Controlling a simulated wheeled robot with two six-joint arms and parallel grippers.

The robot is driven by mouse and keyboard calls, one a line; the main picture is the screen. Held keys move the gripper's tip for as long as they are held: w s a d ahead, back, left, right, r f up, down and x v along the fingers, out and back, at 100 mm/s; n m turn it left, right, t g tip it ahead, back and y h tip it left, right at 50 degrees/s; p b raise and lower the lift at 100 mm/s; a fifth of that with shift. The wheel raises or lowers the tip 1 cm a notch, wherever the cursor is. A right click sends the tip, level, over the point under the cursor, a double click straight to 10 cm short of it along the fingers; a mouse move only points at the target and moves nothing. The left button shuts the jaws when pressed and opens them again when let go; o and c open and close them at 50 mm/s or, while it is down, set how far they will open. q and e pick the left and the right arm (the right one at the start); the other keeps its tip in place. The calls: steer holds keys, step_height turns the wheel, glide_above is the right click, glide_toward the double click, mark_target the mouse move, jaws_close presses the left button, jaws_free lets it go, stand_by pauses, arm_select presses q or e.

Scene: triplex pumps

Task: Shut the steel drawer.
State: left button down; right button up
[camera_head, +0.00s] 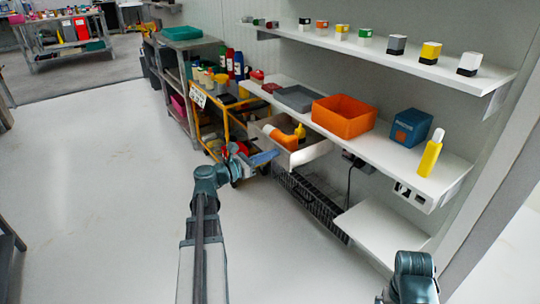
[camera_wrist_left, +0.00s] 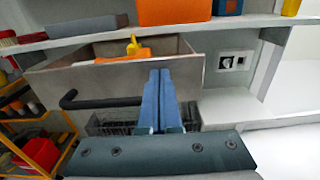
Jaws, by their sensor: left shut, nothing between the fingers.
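The steel drawer (camera_head: 308,154) stands pulled out below the long white shelf, with orange and yellow things inside. In the left wrist view its grey front (camera_wrist_left: 120,78) and dark bar handle (camera_wrist_left: 100,103) face me. Whether the fingertips touch the front cannot be told. My right gripper is out of view; only a part of my right arm shows at the bottom right.
The white shelf (camera_head: 400,148) above the drawer carries an orange bin (camera_head: 343,116), a blue box (camera_head: 411,128) and a yellow bottle (camera_head: 430,155). A yellow cart (camera_head: 212,118) with bottles stands left of the drawer. A wire basket (camera_head: 310,205) hangs below.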

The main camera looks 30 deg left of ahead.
arm_select(q)
steer(key=x, duration=1.7)
steer(key=shift+w+d, duration=0.1)
steer(key=shift+w, duration=0.05)
steer(key=shift+w+r, duration=0.1)
steer(key=shift+w, duration=0.2)
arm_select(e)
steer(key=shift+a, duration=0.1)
